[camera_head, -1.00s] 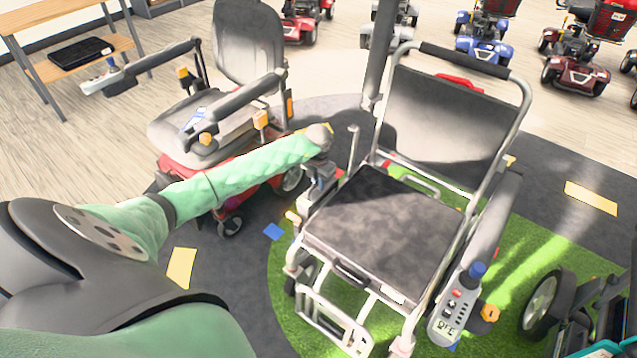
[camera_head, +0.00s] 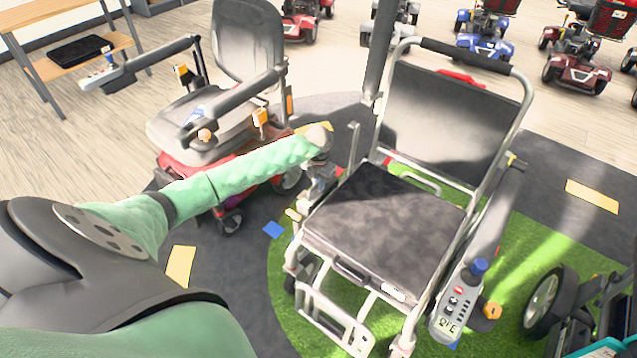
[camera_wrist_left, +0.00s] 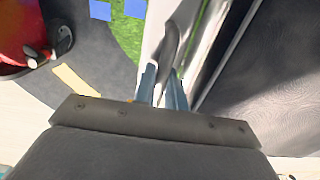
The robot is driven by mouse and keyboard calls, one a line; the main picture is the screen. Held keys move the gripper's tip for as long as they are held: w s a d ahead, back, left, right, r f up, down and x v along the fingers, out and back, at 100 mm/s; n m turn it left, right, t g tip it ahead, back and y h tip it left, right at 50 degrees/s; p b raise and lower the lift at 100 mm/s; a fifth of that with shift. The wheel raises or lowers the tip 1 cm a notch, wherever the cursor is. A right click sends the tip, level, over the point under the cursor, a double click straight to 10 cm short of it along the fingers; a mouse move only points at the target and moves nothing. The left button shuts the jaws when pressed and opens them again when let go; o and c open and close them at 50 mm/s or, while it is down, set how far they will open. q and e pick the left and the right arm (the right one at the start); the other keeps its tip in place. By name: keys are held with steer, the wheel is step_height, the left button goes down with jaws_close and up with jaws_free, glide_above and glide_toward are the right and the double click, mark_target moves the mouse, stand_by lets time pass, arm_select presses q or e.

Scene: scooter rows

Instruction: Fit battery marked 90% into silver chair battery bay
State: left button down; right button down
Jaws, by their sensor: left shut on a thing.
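The silver chair (camera_head: 384,225), with a dark grey seat and tubular frame, stands right of centre. My left gripper (camera_head: 318,188) is low beside the left side of its seat, partly hidden by my green-sleeved arm. I cannot tell whether this piece is a battery or a part of the chair. No 90% mark is readable. The battery bay cannot be made out. My right gripper is out of view.
A red-based chair (camera_head: 205,150) stands to the left. A control handle (camera_head: 458,305) is on the silver chair's right side. A dark wheel (camera_head: 548,300) stands close on the right. A wooden table (camera_head: 75,62) is at the far left. Grey floor is open at lower centre-left.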

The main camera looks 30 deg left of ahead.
arm_select(q)
steer(key=shift+f+b, duration=0.3)
steer(key=shift+f, duration=0.4)
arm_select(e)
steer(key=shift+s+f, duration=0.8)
arm_select(q)
steer(key=shift+f+b, duration=0.5)
steer(key=shift+f, duration=0.4)
steer(key=shift+f+b, duration=0.4)
steer(key=shift+f, duration=0.25)
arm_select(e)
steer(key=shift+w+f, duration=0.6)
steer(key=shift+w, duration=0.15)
